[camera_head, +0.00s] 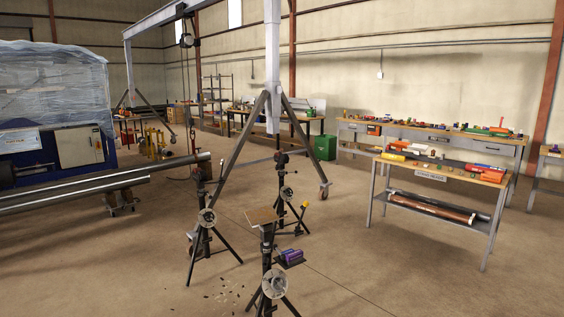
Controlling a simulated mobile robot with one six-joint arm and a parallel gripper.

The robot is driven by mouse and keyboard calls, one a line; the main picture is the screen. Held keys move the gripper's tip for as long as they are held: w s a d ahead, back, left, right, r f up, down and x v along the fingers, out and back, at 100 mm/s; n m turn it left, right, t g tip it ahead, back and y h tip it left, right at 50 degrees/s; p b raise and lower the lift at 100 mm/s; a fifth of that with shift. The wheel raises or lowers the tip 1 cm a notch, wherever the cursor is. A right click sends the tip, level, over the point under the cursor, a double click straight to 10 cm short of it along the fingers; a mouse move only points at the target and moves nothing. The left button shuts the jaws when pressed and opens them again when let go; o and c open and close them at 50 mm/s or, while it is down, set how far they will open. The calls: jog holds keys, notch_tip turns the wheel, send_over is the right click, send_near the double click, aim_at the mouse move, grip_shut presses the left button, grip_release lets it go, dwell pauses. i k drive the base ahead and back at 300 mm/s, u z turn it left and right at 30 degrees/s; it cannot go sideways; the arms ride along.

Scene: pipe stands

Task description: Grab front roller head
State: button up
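Three dark tripod pipe stands stand on the concrete floor. The front stand (267,243) is nearest, with a flat tan plate (262,216) on top. The left stand (206,217) carries a dark head (201,173) close to the end of a long pipe; I cannot tell if they touch. The rear stand (281,185) has a small dark head (281,158). A purple and black piece (291,257) shows just right of the front stand; I cannot tell if it is a roller head or what bears it. My gripper is not in view.
Long grey pipes (75,190) reach in from the left beside a blue machine (55,155). A grey gantry leg (272,70) rises behind the stands. A workbench (440,172) with tools stands right. Small debris (226,292) lies front left. Floor at the front right is clear.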

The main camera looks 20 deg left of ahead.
aim_at(276, 157)
jog(key=z, duration=0.25)
jog(key=k, duration=0.6)
jog(key=z, duration=1.05)
jog(key=k, duration=0.9)
jog(key=z, duration=0.2)
jog(key=i, duration=1.25)
jog(key=u, duration=0.8)
jog(key=i, duration=1.6)
jog(key=u, duration=0.25)
